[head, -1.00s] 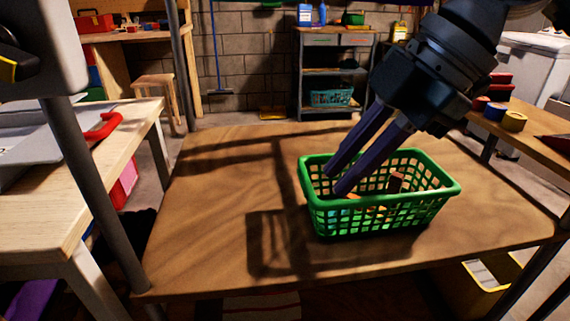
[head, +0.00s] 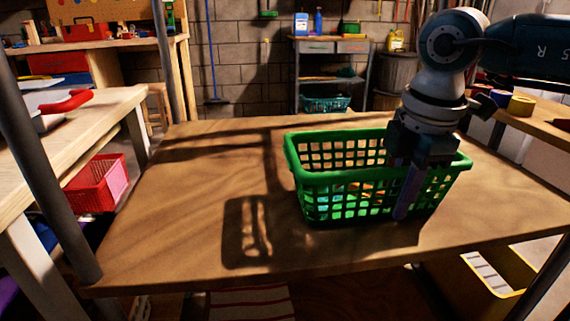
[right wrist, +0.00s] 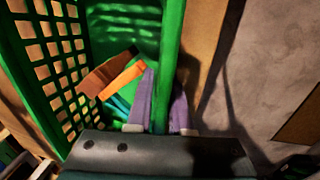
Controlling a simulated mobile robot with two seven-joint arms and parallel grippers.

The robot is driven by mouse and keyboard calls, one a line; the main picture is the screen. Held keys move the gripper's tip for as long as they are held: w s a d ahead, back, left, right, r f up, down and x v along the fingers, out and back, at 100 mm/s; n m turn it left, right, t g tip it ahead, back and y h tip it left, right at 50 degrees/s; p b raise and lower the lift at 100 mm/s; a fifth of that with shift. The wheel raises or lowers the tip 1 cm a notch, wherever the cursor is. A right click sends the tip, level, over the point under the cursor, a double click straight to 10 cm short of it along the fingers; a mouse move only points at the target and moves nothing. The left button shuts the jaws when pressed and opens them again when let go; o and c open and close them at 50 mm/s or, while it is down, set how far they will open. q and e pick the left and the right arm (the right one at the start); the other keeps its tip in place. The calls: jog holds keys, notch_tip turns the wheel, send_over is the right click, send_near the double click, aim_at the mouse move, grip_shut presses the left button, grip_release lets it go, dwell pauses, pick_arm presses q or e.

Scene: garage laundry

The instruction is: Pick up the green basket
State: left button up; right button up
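The green basket (head: 345,178) stands upright on the brown tabletop, with several small items inside, some orange-brown and some teal. My right gripper (head: 402,190) reaches down from above at the basket's near side, right of its middle. Its purple fingers straddle the near wall, one inside and one outside. In the right wrist view the green rim (right wrist: 168,60) runs between the two fingers (right wrist: 160,105), with no clear gap on either side, so the gripper looks shut on it. I cannot see the basket clearly raised off the table. My left gripper is out of view.
The brown table (head: 180,220) is clear left of the basket. A yellow bin (head: 480,280) is below right. Tape rolls (head: 520,105) lie on the right bench.

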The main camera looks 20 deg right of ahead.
jog(key=shift+f, duration=0.45)
grip_shut()
jog(key=shift+w+r, duration=0.1)
dwell(1.0)
